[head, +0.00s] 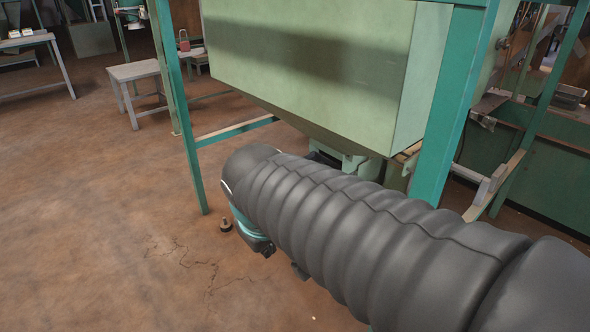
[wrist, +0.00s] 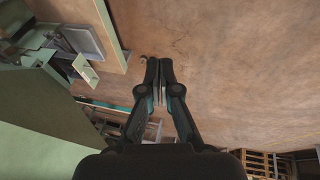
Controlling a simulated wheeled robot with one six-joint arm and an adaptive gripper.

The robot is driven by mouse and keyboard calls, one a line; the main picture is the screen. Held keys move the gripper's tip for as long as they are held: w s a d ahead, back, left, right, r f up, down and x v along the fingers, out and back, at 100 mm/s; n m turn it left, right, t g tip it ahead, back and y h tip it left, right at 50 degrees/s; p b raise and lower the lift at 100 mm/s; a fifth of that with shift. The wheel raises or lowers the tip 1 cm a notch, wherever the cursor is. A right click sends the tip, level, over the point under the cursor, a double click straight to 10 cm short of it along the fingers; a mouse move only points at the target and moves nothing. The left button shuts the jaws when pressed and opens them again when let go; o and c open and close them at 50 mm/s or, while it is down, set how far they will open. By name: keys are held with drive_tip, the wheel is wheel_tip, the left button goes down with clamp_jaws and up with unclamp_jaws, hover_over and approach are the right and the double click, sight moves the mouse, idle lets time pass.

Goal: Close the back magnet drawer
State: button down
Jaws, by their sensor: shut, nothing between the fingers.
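My gripper (wrist: 159,66) shows in the wrist view with its two dark fingers together and nothing between them. Its tips are over open brown floor, apart from any surface. In the head view my own black-sleeved arm covers the fingers and much of the area under the large pale green hopper (head: 310,65). A small part of the green outlet housing (head: 345,160) shows below the hopper. I cannot make out the back magnet drawer for certain; it is hidden or not recognisable. In the wrist view a grey tray-like part (wrist: 82,40) and a cream plate (wrist: 86,71) lie left of the fingers.
A teal frame leg (head: 180,110) stands left of the hopper, and a thick teal post (head: 452,110) stands at its right corner. A grey table (head: 135,72) is at the back left. The floor at the left is mostly clear. Wooden pallets (wrist: 268,163) show at the wrist view's lower right.

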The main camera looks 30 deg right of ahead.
drive_tip(key=w+d+f+n+g+h, duration=0.25)
drive_tip(key=w+d+n+h, duration=0.2)
drive_tip(key=w+d, duration=0.5)
drive_tip(key=w+d+f+n+g+h, duration=0.2)
drive_tip(key=w+d+f+n+h, duration=0.25)
drive_tip(key=w, duration=0.85)
drive_tip(key=w+d+f+n+t+h, duration=0.2)
drive_tip(key=w+d+f+n+h, duration=0.15)
drive_tip(key=w+f, duration=0.35)
drive_tip(key=w+d+f+n+t+h, duration=0.1)
drive_tip(key=w+d+f+n+h, duration=0.15)
drive_tip(key=w+f+n, duration=0.45)
drive_tip(key=w+d+r+m+p, duration=0.1)
drive_tip(key=w+d, duration=0.3)
drive_tip(key=d, duration=0.9)
drive_tip(key=shift+w+r+m+h, duration=0.2)
drive_tip(key=shift+r+m+h, duration=0.1)
drive_tip(key=shift+m+h, duration=0.15)
drive_tip(key=shift+d, duration=0.1)
